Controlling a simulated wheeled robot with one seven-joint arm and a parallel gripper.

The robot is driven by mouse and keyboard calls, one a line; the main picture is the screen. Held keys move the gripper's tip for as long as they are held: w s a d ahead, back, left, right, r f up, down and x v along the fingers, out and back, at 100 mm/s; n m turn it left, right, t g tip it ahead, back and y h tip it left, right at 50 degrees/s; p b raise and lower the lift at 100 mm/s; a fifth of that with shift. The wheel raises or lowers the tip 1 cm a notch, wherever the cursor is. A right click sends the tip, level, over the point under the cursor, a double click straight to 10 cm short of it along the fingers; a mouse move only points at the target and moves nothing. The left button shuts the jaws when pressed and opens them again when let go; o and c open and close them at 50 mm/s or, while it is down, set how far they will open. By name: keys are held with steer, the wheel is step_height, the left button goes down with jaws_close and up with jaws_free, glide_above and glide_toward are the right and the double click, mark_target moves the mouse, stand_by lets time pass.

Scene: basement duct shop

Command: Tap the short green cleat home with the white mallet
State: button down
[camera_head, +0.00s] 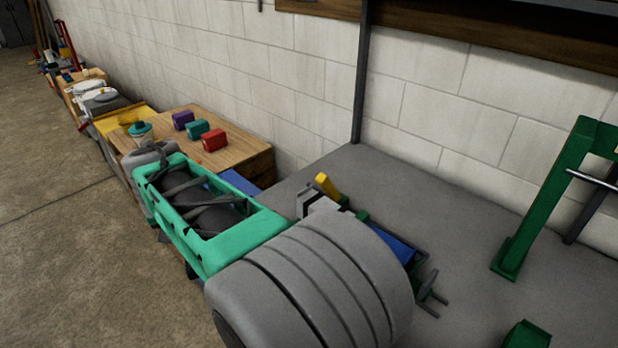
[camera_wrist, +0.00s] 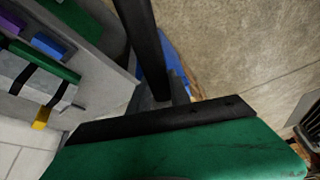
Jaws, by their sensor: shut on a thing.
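A pale block with black bands (camera_head: 317,199) lies on the grey bench, with a yellow piece (camera_head: 327,185) at one end. A blue piece (camera_head: 391,243) and a bit of green (camera_head: 362,215) lie beside it, partly hidden. The wrist view shows this group at the left: a banded pale bar (camera_wrist: 32,82), a green strip (camera_wrist: 45,57), a blue piece (camera_wrist: 49,45) and the yellow piece (camera_wrist: 41,119). I cannot tell which green part is the short cleat. I cannot make out the white mallet or my gripper's fingertips in either view.
In the wrist view, a dark green surface (camera_wrist: 190,155) and a black bar (camera_wrist: 140,45) fill the near part. A green stand (camera_head: 545,200) is at the bench's right. A wooden table (camera_head: 240,140) with purple, teal and red blocks is at the left. The bench's middle (camera_head: 455,225) is clear.

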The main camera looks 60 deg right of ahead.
steer(key=s+d+r+m+g+h+p, duration=0.1)
steer(key=s+d+m+g, duration=0.1)
steer(key=s+d+m, duration=0.45)
steer(key=s+d+r+m+g+p, duration=0.1)
steer(key=s+d+r+m, duration=0.15)
steer(key=d, duration=0.65)
steer(key=s+d+r+m+g+h+p, duration=0.1)
steer(key=s+d+m+g+p, duration=0.1)
steer(key=s+d+m, duration=0.45)
steer(key=s+d+m+g+y, duration=0.1)
steer(key=s+d+m+g, duration=0.1)
steer(key=s+d+m, duration=0.35)
steer(key=shift+n, duration=0.8)
steer(key=b+x, duration=0.2)
steer(key=x, duration=0.1)
steer(key=b+x, duration=0.1)
steer(key=shift+s+a+f+b, duration=0.25)
steer(key=shift+s+f+b, duration=0.1)
steer(key=shift+f+b, duration=0.05)
steer(key=shift+w+a, duration=0.1)
steer(key=shift+a, duration=0.05)
steer(key=shift+f, duration=0.1)
